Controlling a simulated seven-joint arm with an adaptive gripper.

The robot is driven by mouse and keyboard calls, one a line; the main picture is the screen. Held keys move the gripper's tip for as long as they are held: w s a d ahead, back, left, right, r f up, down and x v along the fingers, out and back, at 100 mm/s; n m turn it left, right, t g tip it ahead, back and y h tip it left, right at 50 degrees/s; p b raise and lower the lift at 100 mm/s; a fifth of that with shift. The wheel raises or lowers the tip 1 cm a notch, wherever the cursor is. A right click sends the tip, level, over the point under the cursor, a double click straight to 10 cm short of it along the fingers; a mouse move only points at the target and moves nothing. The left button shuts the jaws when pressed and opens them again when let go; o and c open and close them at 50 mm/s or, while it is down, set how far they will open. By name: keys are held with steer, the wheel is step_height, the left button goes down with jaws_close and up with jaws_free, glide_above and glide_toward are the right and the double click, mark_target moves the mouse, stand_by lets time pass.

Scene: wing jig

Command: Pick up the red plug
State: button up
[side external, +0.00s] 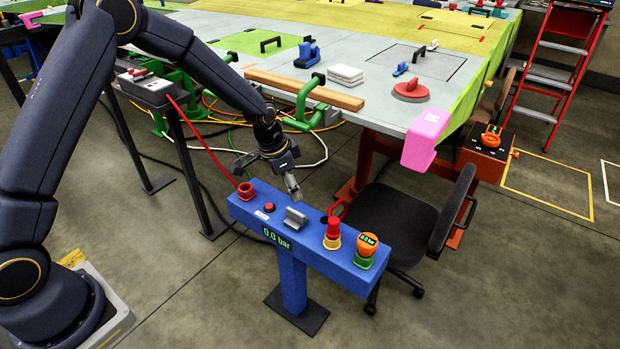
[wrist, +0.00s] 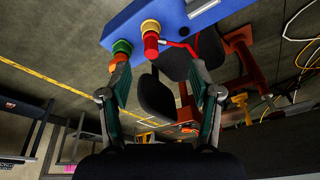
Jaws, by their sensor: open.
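The red plug (side external: 333,228) appears to be the red cylinder standing upright on a yellow ring on the blue panel (side external: 310,255). A red loop beside it runs toward a dark hole in the panel. In the wrist view the red plug (wrist: 151,45) shows beyond and between the fingertips, with its yellow ring against the blue panel (wrist: 170,15). My gripper (side external: 291,187) is above the panel, up and left of the plug and apart from it. In the wrist view my gripper (wrist: 160,78) is open, with nothing between its fingers.
The panel also carries a red socket (side external: 246,190) with a red hose, a red button (side external: 269,207), a grey handle (side external: 295,218) and an orange knob (side external: 367,243) on green. A black chair (side external: 390,220) stands close behind. The large table (side external: 375,105) is farther back.

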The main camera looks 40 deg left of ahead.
steer(key=t+h, duration=0.1)
glide_toward(333, 220)
steer(key=x, duration=0.5)
steer(key=shift+s+a, duration=0.15)
steer(key=shift+s, duration=0.2)
steer(key=x, duration=0.6)
steer(key=shift+w+r, duration=0.1)
steer(key=shift+w, duration=0.1)
steer(key=shift+r, duration=0.1)
jaws_close()
